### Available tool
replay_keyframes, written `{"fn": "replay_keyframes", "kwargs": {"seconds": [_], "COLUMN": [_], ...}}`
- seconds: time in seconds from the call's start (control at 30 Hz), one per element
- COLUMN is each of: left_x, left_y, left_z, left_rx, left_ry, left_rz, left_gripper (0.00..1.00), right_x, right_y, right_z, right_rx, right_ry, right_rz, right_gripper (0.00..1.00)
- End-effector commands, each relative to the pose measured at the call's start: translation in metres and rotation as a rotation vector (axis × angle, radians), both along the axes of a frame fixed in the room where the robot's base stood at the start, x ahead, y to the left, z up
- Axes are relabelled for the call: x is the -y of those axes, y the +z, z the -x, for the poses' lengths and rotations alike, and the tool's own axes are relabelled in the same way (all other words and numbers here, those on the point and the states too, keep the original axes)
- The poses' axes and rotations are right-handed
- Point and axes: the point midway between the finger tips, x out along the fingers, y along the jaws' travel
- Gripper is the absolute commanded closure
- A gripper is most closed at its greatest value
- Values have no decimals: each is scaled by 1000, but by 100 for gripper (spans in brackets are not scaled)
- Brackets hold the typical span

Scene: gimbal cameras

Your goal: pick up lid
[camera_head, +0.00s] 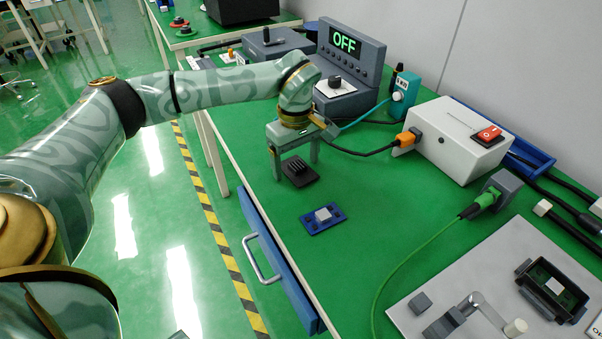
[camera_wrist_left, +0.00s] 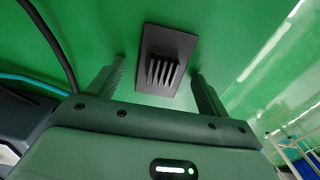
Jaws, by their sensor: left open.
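The lid (camera_head: 299,172) is a dark, flat rectangular plate with a raised finned block, lying on the green table. In the left wrist view the lid (camera_wrist_left: 165,62) sits between and beyond the two fingers, with its fins facing me. My left gripper (camera_head: 296,172) is open and points down at the lid, one finger to each side. In the left wrist view my left gripper (camera_wrist_left: 158,75) shows its fingers spread wide, with green table visible between each finger and the lid. My right gripper is not in view.
A blue board (camera_head: 323,218) with a pale chip lies nearby on the table. A display box (camera_head: 348,62) reading OFF and a white box (camera_head: 449,139) with a red switch stand behind. A green cable (camera_head: 412,247) crosses the right side. A grey plate (camera_head: 494,275) holds a dark open housing (camera_head: 552,289).

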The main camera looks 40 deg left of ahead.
Motion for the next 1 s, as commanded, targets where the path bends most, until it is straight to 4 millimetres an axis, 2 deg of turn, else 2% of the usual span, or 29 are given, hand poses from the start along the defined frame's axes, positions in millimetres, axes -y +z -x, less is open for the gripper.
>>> {"fn": "replay_keyframes", "kwargs": {"seconds": [0.13, 0.17, 0.3, 0.33, 0.6, 0.73, 0.83, 0.9, 1.0], "left_x": [0, 0, 0, 0, 0, 0, 0, 0, 1], "left_y": [3, 3, 3, 3, 3, 12, 29, 47, 70], "left_z": [0, 0, 0, 0, 0, 0, 0, 0, 21], "left_rx": [4, 4, 3, 3, 3, 5, 9, 13, 14], "left_ry": [0, 0, 0, 0, 0, 0, 0, 0, -3], "left_rz": [0, 0, 0, 0, 0, -1, 0, 0, 0], "left_gripper": [22, 27, 66, 70, 70, 70, 70, 70, 70], "right_x": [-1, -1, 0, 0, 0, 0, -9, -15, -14], "right_y": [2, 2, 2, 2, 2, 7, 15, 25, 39], "right_z": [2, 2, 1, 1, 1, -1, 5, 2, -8], "right_rx": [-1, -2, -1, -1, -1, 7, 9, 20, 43], "right_ry": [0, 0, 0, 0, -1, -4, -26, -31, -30], "right_rz": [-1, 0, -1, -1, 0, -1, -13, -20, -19], "right_gripper": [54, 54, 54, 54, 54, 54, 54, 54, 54]}}
